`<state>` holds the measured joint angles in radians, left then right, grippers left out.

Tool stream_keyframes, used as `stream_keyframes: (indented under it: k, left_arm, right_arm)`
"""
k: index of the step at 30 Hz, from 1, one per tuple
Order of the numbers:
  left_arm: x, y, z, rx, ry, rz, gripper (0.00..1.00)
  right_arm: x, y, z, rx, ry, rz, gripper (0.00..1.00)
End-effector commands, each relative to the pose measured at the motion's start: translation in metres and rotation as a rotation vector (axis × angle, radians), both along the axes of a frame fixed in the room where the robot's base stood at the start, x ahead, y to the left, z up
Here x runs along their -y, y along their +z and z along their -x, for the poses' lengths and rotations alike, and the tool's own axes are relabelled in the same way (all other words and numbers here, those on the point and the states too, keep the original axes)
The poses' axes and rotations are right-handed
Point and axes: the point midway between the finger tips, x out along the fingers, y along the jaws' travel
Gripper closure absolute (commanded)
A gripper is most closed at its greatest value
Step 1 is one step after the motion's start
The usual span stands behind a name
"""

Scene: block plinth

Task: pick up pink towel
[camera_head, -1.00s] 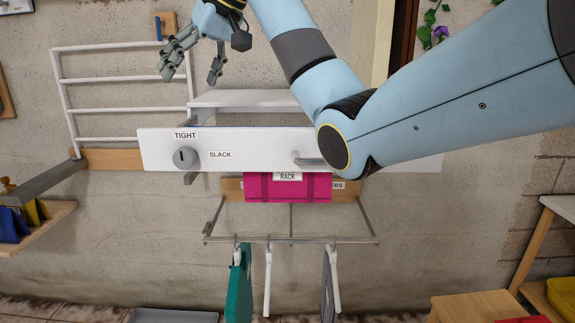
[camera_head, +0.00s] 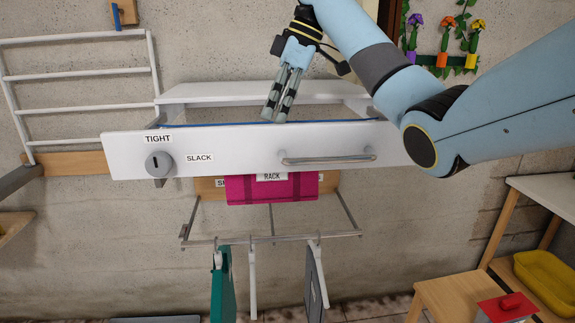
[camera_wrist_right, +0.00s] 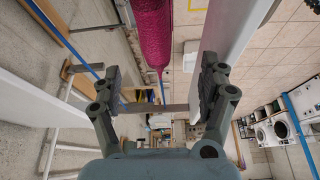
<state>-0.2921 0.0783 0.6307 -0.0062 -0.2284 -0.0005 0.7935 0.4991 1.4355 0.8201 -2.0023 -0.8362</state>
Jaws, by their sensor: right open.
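The pink towel (camera_head: 245,190) hangs below the white front panel in the head view, with darker pink bands. Its upper part is hidden by the panel and a RACK label. In the right wrist view, a pink textured thing, apparently the towel (camera_wrist_right: 152,30), shows ahead at the top, between the lines of the fingers. My right gripper (camera_head: 274,106) is above the panel's top edge, fingers pointing down. In the wrist view it (camera_wrist_right: 160,82) is open with nothing between the fingers. My left gripper is out of view.
The white panel (camera_head: 235,150), with a knob (camera_head: 158,164) and bar handle (camera_head: 328,160), stands in front of a white shelf (camera_head: 250,92). Below hang a green item (camera_head: 222,285) and grey item (camera_head: 316,285) from a metal rail (camera_head: 270,238). A wooden stool (camera_head: 460,300) stands lower right.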

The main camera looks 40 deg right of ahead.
Motion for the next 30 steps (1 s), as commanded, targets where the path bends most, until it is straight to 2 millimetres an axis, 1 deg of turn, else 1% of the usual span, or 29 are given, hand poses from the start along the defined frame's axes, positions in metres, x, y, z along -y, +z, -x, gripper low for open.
stream_keyframes:
  k: [1, 5, 8, 12, 15, 20, 25, 27, 30]
  left_arm:
    - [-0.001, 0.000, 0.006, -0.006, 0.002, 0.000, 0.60]
    - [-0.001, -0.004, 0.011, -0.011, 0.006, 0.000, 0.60]
    - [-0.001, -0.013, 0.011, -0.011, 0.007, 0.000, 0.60]
    - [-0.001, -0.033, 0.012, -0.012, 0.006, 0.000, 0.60]
    - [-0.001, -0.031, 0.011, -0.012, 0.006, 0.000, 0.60]
    - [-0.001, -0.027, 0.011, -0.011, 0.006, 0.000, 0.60]
    - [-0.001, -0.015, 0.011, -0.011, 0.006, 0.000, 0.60]
    - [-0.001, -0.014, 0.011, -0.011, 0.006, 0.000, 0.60]
    - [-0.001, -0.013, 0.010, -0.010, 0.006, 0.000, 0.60]
  right_arm:
    - [0.002, -0.003, 0.002, -0.003, 0.028, 0.002, 0.23]
    - [0.002, -0.010, 0.005, -0.006, 0.066, 0.003, 0.23]
    - [-0.001, -0.020, 0.003, -0.005, 0.071, 0.004, 0.23]
    - [-0.007, -0.040, -0.001, -0.004, 0.070, 0.003, 0.23]
    - [-0.013, -0.052, -0.004, -0.006, 0.070, 0.003, 0.23]
    - [-0.016, -0.065, -0.009, -0.008, 0.067, 0.003, 0.23]
    - [-0.020, -0.089, -0.018, -0.008, 0.067, 0.003, 0.23]
    - [-0.024, -0.098, -0.020, -0.007, 0.068, 0.003, 0.23]
    - [-0.026, -0.106, -0.022, -0.006, 0.068, 0.005, 0.23]
